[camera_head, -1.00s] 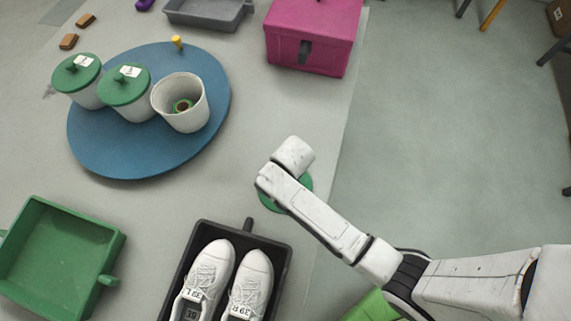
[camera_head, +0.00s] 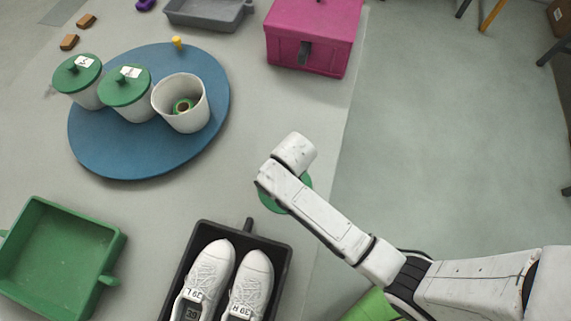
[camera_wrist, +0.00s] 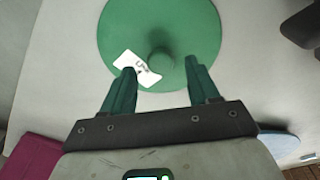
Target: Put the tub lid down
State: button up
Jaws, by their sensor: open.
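The green tub lid (camera_wrist: 190,30) lies flat on the grey table in the wrist view, with a round knob (camera_wrist: 160,62) and a white label (camera_wrist: 136,70). My gripper (camera_wrist: 160,72) is open, its two green fingers apart on either side of the knob, not closed on it. In the head view the lid (camera_head: 268,201) shows only in part under my arm, and my fingers are hidden there. An open white tub (camera_head: 182,118) with a green and dark ring-shaped thing inside stands on the blue round board (camera_head: 150,165).
Two tubs with green lids (camera_head: 124,86) stand beside the open tub. A black tray (camera_head: 277,262) with white shoes, a green tray (camera_head: 112,245) and a pink box (camera_head: 310,30) are around. Table between the board and my arm is clear.

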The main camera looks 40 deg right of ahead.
notch_tip(320, 180, up, 10)
jog(key=s+p, duration=0.1)
jog(key=s+d+r, duration=0.1)
jog(key=s+d, duration=0.3)
jog(key=s, duration=0.3)
jog(key=s+d+r+m, duration=0.1)
jog(key=s+d, duration=0.2)
jog(key=s, duration=0.5)
jog(key=shift+d, duration=0.4)
jog(key=shift+r, duration=0.1)
